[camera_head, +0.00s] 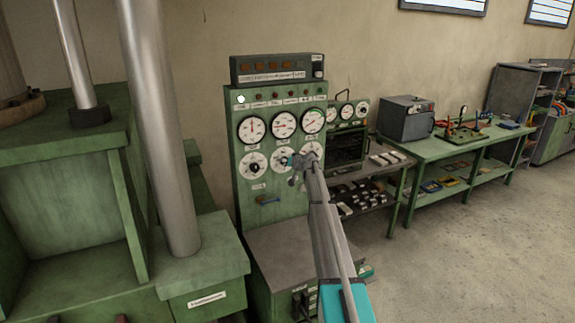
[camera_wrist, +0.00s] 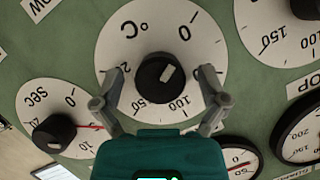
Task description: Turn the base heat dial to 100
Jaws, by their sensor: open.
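A white °C dial (camera_wrist: 150,42) with a black knob (camera_wrist: 163,79) fills the middle of the wrist view. The knob carries a pale mark, and numbers such as 50 and 100 are printed around its face. The dial's own name label is hidden, so I cannot confirm from it that this is base heat. My gripper (camera_wrist: 160,84) is open, with one finger on each side of the knob and gaps between. In the head view my gripper (camera_head: 292,161) is at the middle lower dial of the green panel (camera_head: 240,125).
A SEC dial (camera_wrist: 45,105) with a red pointer and another dial (camera_wrist: 280,25) flank it closely. Round gauges (camera_head: 283,124) sit above on the panel. A grey ledge (camera_head: 285,250) juts out below. A green bench (camera_head: 450,145) stands to the right, beside open floor.

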